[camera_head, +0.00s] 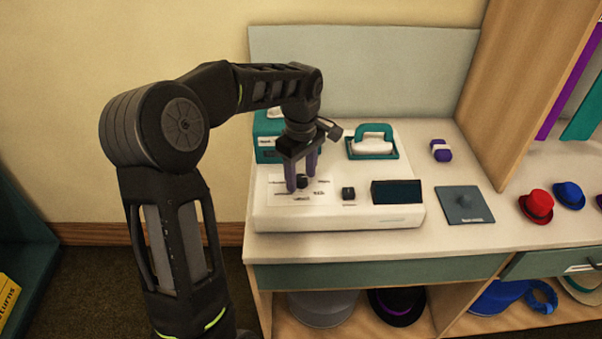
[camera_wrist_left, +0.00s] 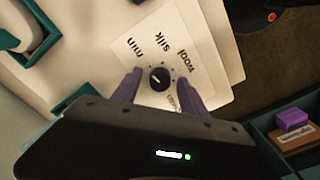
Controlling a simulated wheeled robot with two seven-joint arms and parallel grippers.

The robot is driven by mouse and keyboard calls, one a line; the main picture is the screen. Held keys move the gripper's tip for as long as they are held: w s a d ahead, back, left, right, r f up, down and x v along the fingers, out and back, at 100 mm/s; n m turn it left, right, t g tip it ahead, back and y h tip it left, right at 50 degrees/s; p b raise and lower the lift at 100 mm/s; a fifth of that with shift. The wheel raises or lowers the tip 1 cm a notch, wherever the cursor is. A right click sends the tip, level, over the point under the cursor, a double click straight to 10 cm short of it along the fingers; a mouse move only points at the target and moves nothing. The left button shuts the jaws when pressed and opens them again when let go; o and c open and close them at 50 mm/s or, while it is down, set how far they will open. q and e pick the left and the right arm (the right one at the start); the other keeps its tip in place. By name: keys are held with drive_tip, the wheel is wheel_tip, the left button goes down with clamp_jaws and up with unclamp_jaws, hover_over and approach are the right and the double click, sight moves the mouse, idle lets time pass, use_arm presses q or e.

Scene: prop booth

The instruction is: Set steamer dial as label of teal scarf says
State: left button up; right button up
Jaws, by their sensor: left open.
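The steamer (camera_head: 400,217) is a white box on the counter, with a dark display and a small black button. Its black dial (camera_head: 302,181) sits on a white printed plate. In the left wrist view the dial (camera_wrist_left: 159,78) has the words min, silk and wool around it, and another word partly hidden by a finger. A small light mark shows on the dial; its exact setting is hard to tell. My left gripper (camera_head: 301,183) is open, with its purple fingers on either side of the dial. A teal scarf (camera_head: 585,98) hangs at the far right; its label is not readable.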

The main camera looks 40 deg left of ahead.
use_arm(q)
drive_tip(key=shift+c, duration=0.3)
clamp_jaws()
idle(0.3)
